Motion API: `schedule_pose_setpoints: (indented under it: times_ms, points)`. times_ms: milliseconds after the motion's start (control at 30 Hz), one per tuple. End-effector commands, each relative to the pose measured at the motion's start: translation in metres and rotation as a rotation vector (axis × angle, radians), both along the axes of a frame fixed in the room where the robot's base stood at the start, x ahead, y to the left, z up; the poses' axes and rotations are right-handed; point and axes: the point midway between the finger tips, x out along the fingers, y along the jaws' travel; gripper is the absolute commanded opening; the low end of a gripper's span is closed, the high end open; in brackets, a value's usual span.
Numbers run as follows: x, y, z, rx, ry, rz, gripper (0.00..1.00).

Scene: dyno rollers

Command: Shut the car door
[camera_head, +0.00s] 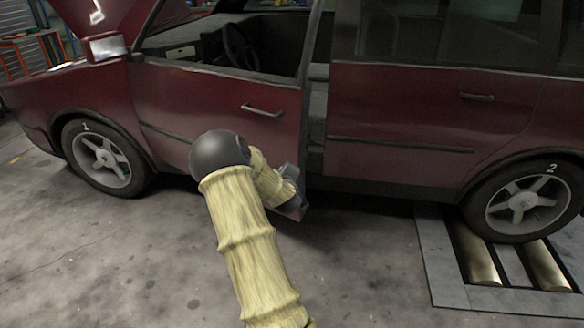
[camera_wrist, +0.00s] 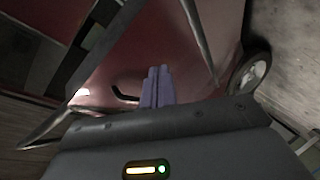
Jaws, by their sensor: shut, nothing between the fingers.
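The front car door (camera_head: 200,105) is dark red and stands ajar. A gap shows the car's inside between its rear edge and the rear door (camera_head: 400,120). Its handle (camera_head: 262,110) is near the rear edge, above my wrist. The door (camera_wrist: 190,45) fills the middle of the wrist view, with its handle (camera_wrist: 124,94) just left of my fingers. My gripper (camera_wrist: 158,72) is shut and empty, pointing at the door's outer face. I cannot tell whether the fingertips touch it.
The front wheel (camera_head: 103,157) is to the left and the rear wheel (camera_head: 520,203) stands by the metal rollers (camera_head: 476,255) set in the floor. The concrete floor (camera_head: 110,260) beside the car is clear. An orange rack (camera_head: 15,60) stands at the far left.

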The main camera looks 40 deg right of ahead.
Motion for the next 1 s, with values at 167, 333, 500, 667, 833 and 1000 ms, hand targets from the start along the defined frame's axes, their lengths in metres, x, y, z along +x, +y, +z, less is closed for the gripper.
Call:
schedule_pose_setpoints:
  times_ms: [167,333,500,667,833,1000]
  points:
    - [-0.013,0.079,0.0,0.313,0.043,-0.077,0.0]
    - [-0.041,0.171,0.0,0.578,0.147,-0.11,0.0]
    - [-0.09,0.266,0.006,0.784,0.306,-0.12,0.0]
    - [-0.157,0.344,0.015,0.903,0.49,-0.126,0.0]
    - [-0.217,0.386,0.02,0.941,0.639,-0.142,0.0]
    - [-0.234,0.394,0.021,0.944,0.681,-0.152,0.0]
